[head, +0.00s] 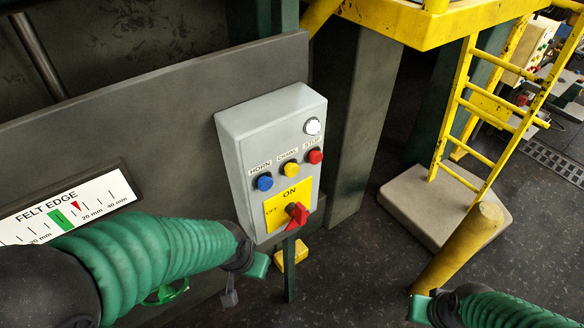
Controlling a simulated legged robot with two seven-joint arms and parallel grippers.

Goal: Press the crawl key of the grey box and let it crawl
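The grey box (238,160) stands on a post in front of a dark panel. Its face has a blue HORN key (264,183), a yellow crawl key (291,170) and a red STOP key (315,157) in a row. A white round lamp (312,126) sits above them. Below, a red rotary switch (297,213) sits on a yellow ON/OFF plate (274,211). My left gripper (256,266) is below the box's lower left corner, apart from the keys. My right gripper (419,308) is low at the bottom, right of the box. Neither finger gap shows clearly.
A FELT EDGE scale (95,199) at left has a green band and a red pointer right of it. A yellow post (452,255) and ladder (460,110) on a pale base (408,194) stand at right. A yellow block (301,250) is behind the box's post.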

